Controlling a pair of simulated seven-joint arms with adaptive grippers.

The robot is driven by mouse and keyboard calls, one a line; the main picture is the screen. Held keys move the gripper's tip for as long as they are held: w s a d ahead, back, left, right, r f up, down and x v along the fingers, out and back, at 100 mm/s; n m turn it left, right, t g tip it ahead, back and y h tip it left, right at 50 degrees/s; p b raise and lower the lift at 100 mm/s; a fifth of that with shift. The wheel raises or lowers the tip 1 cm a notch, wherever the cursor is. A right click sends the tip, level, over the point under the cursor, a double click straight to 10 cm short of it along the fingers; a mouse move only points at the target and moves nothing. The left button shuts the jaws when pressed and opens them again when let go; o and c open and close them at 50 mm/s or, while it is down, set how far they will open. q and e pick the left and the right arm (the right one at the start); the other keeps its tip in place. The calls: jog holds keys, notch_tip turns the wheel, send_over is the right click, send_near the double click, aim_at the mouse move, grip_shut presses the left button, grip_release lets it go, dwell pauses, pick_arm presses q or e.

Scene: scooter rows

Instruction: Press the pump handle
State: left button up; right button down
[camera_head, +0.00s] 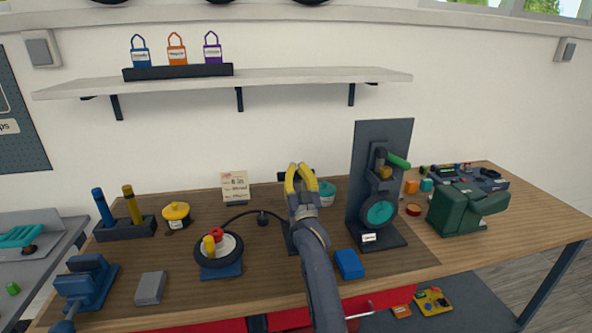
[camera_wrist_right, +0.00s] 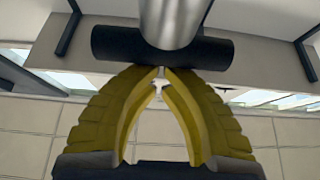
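The pump's dark handle bar (camera_head: 282,177) shows just left of my right gripper's fingers in the head view. In the right wrist view the black handle (camera_wrist_right: 112,46) lies across the top, with a silver rod (camera_wrist_right: 172,18) at its middle. My right gripper (camera_head: 298,167) has yellow fingers pointing up. In the wrist view the fingertips (camera_wrist_right: 162,70) meet right at the handle's edge, with nothing visible between them; I cannot tell whether they touch it. The pump's dark base (camera_head: 290,240) is mostly hidden behind my right arm. My left gripper is not in view.
A wheel (camera_head: 219,249) on a blue stand has a hose with a gauge (camera_head: 262,218) leading toward the pump. A blue box (camera_head: 349,264) and a teal container (camera_head: 327,193) stand right of my arm. A wheel stand (camera_head: 384,135) and green machine (camera_head: 466,208) are further right.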

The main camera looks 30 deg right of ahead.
notch_tip(320, 180, up, 4)
jog(key=v, duration=1.1)
dwell(1.1)
